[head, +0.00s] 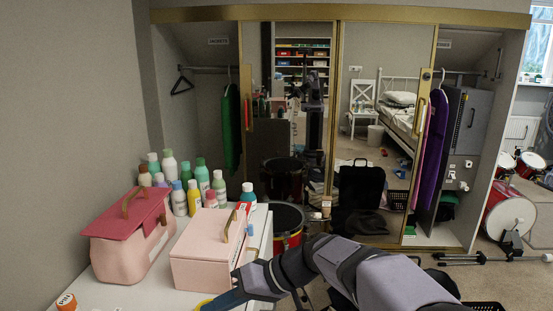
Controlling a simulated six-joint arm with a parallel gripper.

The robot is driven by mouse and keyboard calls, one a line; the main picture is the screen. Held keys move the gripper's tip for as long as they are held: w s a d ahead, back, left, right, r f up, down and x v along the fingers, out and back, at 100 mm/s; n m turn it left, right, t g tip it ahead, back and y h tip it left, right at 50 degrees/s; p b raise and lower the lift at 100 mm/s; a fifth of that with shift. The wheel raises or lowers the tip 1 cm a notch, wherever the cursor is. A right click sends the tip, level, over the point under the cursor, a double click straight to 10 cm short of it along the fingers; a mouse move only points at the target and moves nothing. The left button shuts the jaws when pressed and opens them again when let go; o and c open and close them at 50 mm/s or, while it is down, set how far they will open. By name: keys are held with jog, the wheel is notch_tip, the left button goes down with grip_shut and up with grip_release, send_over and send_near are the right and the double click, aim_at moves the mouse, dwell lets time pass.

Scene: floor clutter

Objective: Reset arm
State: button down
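My arm reaches in from the bottom right of the head view, and its end points left over the front edge of the white surface (189,270). My gripper (218,301) is at the bottom edge, in front of the pink box (205,258). A blue part shows there, with a bit of yellow beside it. The picture's lower edge cuts it off, so I cannot tell whether the fingers are apart or hold anything.
A pink case with a red lid (131,245) stands left of the box, with several bottles (179,199) behind. An orange-capped container (66,301) is at lower left. A red drum (287,224) and black bag (361,186) stand before the mirrored wardrobe (374,120); more drums (510,213) stand right.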

jog(key=s+d+f+m+h+b, duration=0.2)
jog(key=s+d+f+h, duration=0.25)
jog(key=d+f, duration=0.5)
jog(key=s+d+f+m+h+b, duration=0.25)
jog(key=s+d+f, duration=0.3)
jog(key=d, duration=0.65)
jog(key=s+d+f+m+h+b, duration=0.1)
jog(key=s+d+f+m+h, duration=0.3)
jog(key=d+f, duration=0.5)
notch_tip(320, 180, up, 29)
jog(key=d+n+p, duration=0.1)
jog(key=p, duration=2.6)
jog(key=shift+s+t, duration=0.4)
